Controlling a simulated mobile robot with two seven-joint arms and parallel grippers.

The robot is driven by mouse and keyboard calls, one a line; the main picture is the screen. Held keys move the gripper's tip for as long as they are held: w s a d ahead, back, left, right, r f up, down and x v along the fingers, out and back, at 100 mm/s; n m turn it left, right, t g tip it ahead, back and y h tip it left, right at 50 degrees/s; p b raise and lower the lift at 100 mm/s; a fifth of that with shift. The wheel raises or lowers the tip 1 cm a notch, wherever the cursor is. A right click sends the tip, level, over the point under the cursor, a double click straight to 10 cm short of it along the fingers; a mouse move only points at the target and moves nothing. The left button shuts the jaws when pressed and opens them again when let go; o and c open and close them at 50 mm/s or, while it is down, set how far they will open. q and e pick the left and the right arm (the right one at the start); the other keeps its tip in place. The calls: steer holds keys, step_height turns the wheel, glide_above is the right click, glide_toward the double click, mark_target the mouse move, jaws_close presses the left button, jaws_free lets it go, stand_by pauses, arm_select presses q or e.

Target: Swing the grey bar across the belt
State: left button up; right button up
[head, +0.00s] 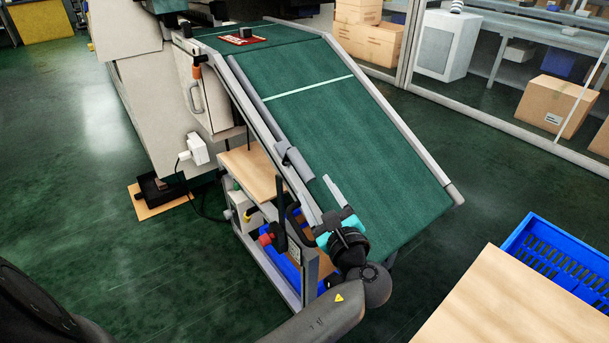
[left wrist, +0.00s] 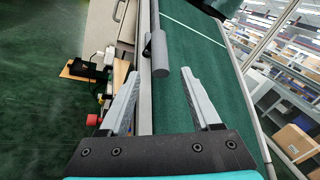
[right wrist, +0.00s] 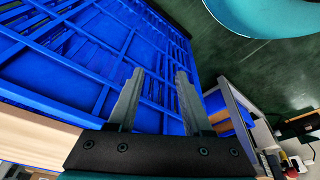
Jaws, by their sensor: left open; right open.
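The grey bar (head: 298,165) sits at the left rail of the green belt (head: 330,120), about halfway down the slope, and lies along the rail rather than across the belt. In the left wrist view its thick round end (left wrist: 160,58) shows just ahead of my fingers. My left gripper (head: 310,200) is open at the lower left edge of the belt, one finger on each side of the rail. Nothing is between its fingers except the view of the rail and bar end. My right gripper (right wrist: 159,72) is open and empty near a blue crate; it is outside the head view.
A red sign (head: 242,39) with a dark block lies at the belt's top. The right rail (head: 400,115) bounds the belt; its surface between is clear. A wooden tabletop (head: 520,305) and blue crate (head: 530,228) stand at lower right.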

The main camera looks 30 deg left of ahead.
mark_target(308, 178)
arm_select(q)
steer(key=b+x, duration=0.2)
steer(key=x, duration=0.4)
steer(key=shift+w+a, duration=0.15)
steer(key=shift+a, duration=0.05)
steer(key=shift+x, duration=0.85)
arm_select(e)
steer(key=shift+t, duration=0.5)
steer(key=shift+w+a+r, duration=0.1)
steer(key=shift+w+r, duration=0.2)
steer(key=shift+r, duration=0.65)
steer(key=shift+w+d+r, duration=0.1)
steer(key=shift+w+r, duration=0.2)
steer(key=shift+r, duration=0.6)
steer(key=shift+w+a+r, duration=0.1)
steer(key=shift+w+r, duration=0.2)
steer(key=shift+r, duration=0.65)
arm_select(q)
jaws_close()
